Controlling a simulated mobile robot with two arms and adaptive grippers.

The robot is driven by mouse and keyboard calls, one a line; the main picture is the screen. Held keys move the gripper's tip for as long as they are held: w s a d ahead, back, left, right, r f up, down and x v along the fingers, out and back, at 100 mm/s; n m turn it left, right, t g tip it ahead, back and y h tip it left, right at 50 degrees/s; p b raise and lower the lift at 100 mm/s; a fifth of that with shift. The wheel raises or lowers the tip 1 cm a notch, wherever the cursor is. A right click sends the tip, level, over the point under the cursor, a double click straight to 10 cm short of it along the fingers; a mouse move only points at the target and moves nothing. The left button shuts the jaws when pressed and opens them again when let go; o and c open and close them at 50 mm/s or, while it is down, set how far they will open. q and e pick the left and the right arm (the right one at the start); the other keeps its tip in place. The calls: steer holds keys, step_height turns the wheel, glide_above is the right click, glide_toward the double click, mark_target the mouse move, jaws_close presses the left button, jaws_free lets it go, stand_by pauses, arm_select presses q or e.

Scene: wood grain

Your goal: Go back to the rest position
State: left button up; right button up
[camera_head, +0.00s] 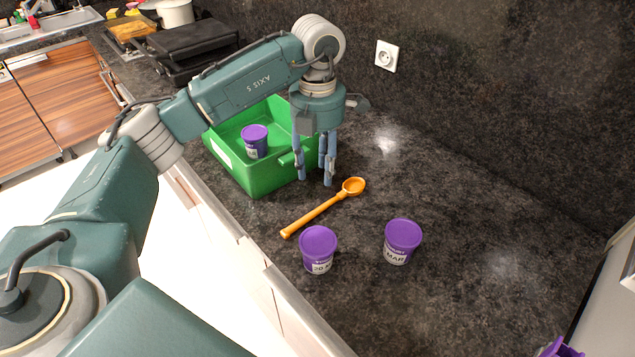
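My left gripper (314,180) hangs with its fingers pointing down at the right side of the green bin (262,178). Its fingers are spread apart and I see nothing between them. The gripper overlaps the bin's right wall in the picture; I cannot tell whether it touches it. My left arm reaches in from the left, raised above the counter. My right gripper is not in view.
A purple-lidded tub (255,142) stands in the bin. An orange spoon (318,211) lies in front of the gripper. Two more purple-lidded tubs stand nearer, left (318,249) and right (402,241). A dark wall (500,110) rises behind. The counter's right part is mostly clear.

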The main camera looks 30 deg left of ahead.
arm_select(q)
steer(key=shift+r, duration=0.25)
stand_by(0.3)
